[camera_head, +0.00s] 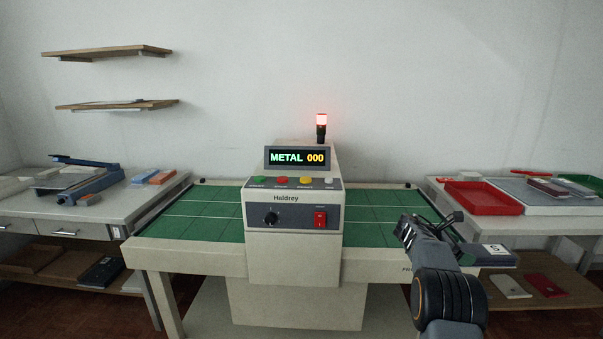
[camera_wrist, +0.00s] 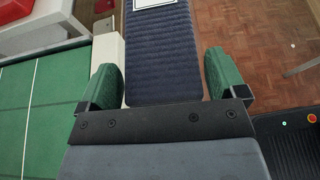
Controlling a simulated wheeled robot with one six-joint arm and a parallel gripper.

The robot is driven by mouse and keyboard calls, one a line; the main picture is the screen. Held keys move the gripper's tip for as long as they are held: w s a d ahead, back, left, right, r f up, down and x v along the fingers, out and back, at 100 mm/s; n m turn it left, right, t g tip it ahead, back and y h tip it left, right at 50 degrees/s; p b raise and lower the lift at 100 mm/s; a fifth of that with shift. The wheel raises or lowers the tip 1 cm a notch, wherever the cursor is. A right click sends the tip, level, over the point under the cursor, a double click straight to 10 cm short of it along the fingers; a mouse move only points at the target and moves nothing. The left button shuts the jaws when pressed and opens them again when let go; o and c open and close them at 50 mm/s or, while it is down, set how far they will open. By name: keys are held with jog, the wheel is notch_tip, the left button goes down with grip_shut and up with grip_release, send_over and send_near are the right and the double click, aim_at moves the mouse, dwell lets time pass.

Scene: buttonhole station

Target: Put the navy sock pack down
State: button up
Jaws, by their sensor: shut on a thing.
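The navy sock pack (camera_wrist: 162,58) is a flat, ribbed, dark blue pack with a white label at its far end, partly cut off by the top of the wrist view. My gripper (camera_wrist: 163,80) is shut on it, with a green finger pad at each side. In the head view, my gripper (camera_head: 432,226) is at the right end of the green belt. The pack (camera_head: 486,260) shows there beside it, dark with a white label, held out beyond the belt's right edge. The wrist view shows floor to the pack's right.
The green belt (camera_head: 202,215) looks clear on both sides of the metal detector (camera_head: 292,245), which reads METAL 000 under a lit red lamp (camera_head: 321,121). The right table holds a red tray (camera_head: 482,198) and a grey board with packs. Flat packs lie on its lower shelf (camera_head: 562,268).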

jog(key=shift+w+f, duration=0.2)
jog(key=shift+f, duration=1.05)
jog(key=s+a+f+n+t+y, duration=0.1)
jog(key=s+a+f+n+t, duration=0.25)
jog(key=a, duration=0.55)
jog(key=s+a+f+n+t, duration=0.25)
jog(key=s+a, duration=0.25)
jog(key=a, duration=0.4)
jog(key=s+a+f+n+t+y, duration=0.1)
jog(key=s+a+f+n+t, duration=0.25)
jog(key=a, duration=0.55)
jog(key=a+r+n+t+y+p, duration=0.1)
jog(key=r+n+t+y+p, duration=0.1)
jog(key=r+p, duration=0.4)
jog(key=a+r+n+t+y+p, duration=0.2)
jog(key=r+n+y+p, duration=0.2)
jog(key=r+p, duration=0.3)
notch_tip(320, 180, up, 4)
jog(key=shift+w+a+r+y, duration=0.1)
jog(key=shift+w+a+y, duration=0.2)
jog(key=shift+y, duration=0.4)
jog(key=shift+d, duration=0.15)
